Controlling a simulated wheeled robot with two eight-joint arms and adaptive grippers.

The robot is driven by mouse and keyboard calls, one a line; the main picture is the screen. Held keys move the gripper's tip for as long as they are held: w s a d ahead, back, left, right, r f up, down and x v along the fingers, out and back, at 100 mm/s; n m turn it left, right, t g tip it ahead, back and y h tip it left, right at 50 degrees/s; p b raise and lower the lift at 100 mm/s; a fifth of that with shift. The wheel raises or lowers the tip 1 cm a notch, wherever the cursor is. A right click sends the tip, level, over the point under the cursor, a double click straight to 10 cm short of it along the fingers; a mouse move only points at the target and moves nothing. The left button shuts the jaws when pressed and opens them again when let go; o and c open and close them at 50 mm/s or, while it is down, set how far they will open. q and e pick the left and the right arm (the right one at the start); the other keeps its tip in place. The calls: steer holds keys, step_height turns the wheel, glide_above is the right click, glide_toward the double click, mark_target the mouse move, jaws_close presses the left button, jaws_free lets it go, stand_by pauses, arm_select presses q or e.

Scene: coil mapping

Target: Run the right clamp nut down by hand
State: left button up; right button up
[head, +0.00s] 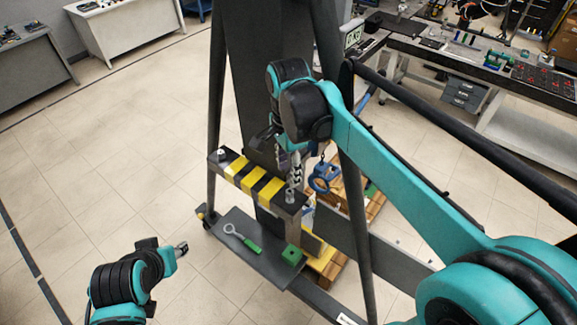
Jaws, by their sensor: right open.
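A dark clamp bar with yellow and black stripes (236,168) lies across the frame. The right clamp nut (291,195) sits on a stud at the bar's right end. The left clamp nut (222,154) sits at the far left end. My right gripper (295,178) points down just above the right nut, its fingers open; whether they touch the nut or stud I cannot tell. My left gripper (181,248) is at lower left, away from the bar; its finger opening is too small to read.
A blue shackle (323,177) hangs right of my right gripper. Dark frame legs (216,90) stand around the bar. Floor at left is clear.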

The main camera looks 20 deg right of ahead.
mark_target(289, 190)
step_height(289, 190, down, 8)
steer(key=shift+r+p, duration=0.2)
steer(key=shift+p, duration=0.1)
jaws_close()
steer(key=m, duration=0.3)
steer(key=shift+m, duration=0.3)
steer(key=m, duration=0.4)
steer(key=shift+w+f+m, duration=0.1)
steer(key=shift+f+m, duration=0.05)
steer(key=shift+m, duration=0.25)
steer(key=m, duration=0.3)
steer(key=shift+d, duration=0.1)
